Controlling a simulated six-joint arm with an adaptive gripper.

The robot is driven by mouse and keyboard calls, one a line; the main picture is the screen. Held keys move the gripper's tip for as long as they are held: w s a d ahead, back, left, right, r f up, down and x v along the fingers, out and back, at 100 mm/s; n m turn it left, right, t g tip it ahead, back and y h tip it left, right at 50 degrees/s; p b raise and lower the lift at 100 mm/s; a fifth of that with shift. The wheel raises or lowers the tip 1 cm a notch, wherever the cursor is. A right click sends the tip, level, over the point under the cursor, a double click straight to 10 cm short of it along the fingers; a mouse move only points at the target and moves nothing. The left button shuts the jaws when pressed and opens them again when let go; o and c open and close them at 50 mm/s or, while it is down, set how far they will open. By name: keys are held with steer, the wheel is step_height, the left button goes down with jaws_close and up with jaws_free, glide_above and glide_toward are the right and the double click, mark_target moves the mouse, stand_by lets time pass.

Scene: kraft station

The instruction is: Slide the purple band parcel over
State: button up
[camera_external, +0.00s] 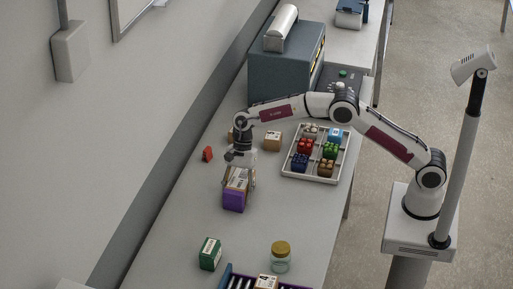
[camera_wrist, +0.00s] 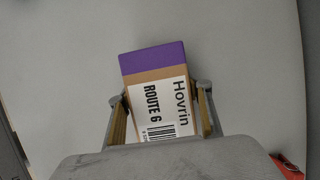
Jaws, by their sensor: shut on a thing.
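The purple band parcel (camera_external: 234,196) is a brown box with a purple band at one end and a white label. In the wrist view the purple band parcel (camera_wrist: 158,88) shows "Hovrin" and "ROUTE 6" on its label, with the purple end pointing away from my gripper. My gripper (camera_external: 240,180) is shut on the parcel, one finger on each side. In the wrist view my gripper (camera_wrist: 162,115) covers the near end of the parcel. I cannot tell whether the parcel touches the table.
A white tray (camera_external: 287,172) of coloured blocks stands to the right. Brown boxes (camera_external: 272,141) and a red item (camera_external: 207,154) are behind. A green box (camera_external: 210,254), a jar (camera_external: 281,258) and a dark rack (camera_external: 226,272) stand in front. The table between is clear.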

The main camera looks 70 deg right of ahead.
steer(key=shift+a, duration=7.8)
steer(key=o, duration=1.5)
steer(key=shift+c, duration=0.2)
steer(key=shift+r, duration=0.1)
steer(key=v, duration=1.2)
